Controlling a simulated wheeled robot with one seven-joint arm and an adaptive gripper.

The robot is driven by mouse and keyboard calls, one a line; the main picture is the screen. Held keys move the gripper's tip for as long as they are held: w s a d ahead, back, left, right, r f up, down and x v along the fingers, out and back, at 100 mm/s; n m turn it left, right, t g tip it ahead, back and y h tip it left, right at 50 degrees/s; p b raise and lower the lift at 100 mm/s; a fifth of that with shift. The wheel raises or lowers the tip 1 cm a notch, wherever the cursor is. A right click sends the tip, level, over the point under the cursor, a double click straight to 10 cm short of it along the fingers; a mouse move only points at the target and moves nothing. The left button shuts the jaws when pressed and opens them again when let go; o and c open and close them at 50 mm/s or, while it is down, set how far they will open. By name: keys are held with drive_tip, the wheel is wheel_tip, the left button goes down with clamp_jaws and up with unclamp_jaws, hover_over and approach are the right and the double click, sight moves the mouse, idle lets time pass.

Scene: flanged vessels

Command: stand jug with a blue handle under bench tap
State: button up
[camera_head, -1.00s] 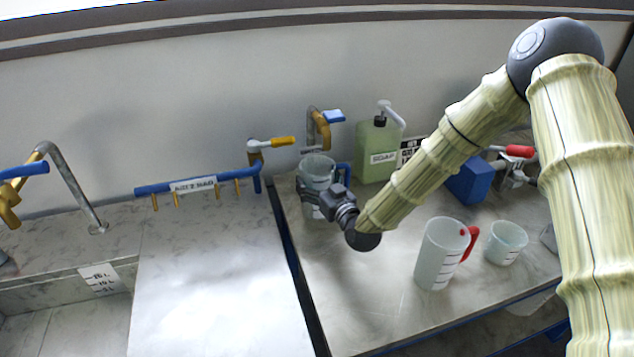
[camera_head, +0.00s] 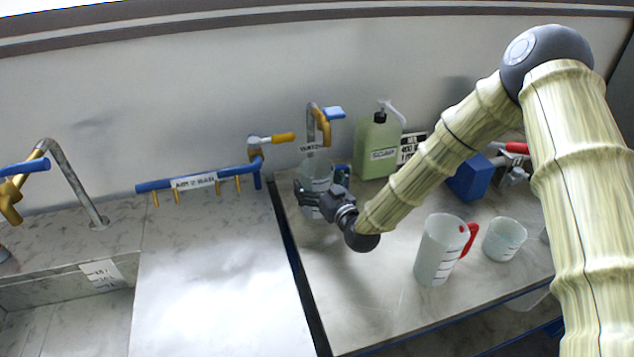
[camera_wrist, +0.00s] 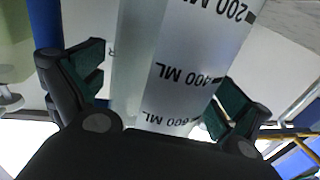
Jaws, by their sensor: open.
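The clear jug with a blue handle (camera_head: 317,172) stands upright on the right-hand bench near the wall. It is below the bench tap (camera_head: 322,124), which has a brass spout and a blue lever. The jug's blue handle (camera_head: 342,174) is on its right side. My gripper (camera_head: 312,196) is at the jug's near side, and its fingers hide part of the lower body. In the wrist view the jug (camera_wrist: 170,70), with printed millilitre marks, lies between the two open, green-padded fingers (camera_wrist: 155,88). Contact with the pads is unclear.
A green soap bottle (camera_head: 377,150) stands right of the jug. A red-handled jug (camera_head: 438,250) and a small beaker (camera_head: 503,240) stand nearer the front. A blue block (camera_head: 470,180) sits behind my arm. A blue gas rail (camera_head: 200,181) and steel surface (camera_head: 215,280) lie left.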

drive_tip(key=b+v, duration=0.3)
drive_tip(key=v, duration=0.9)
drive_tip(key=shift+r, duration=0.2)
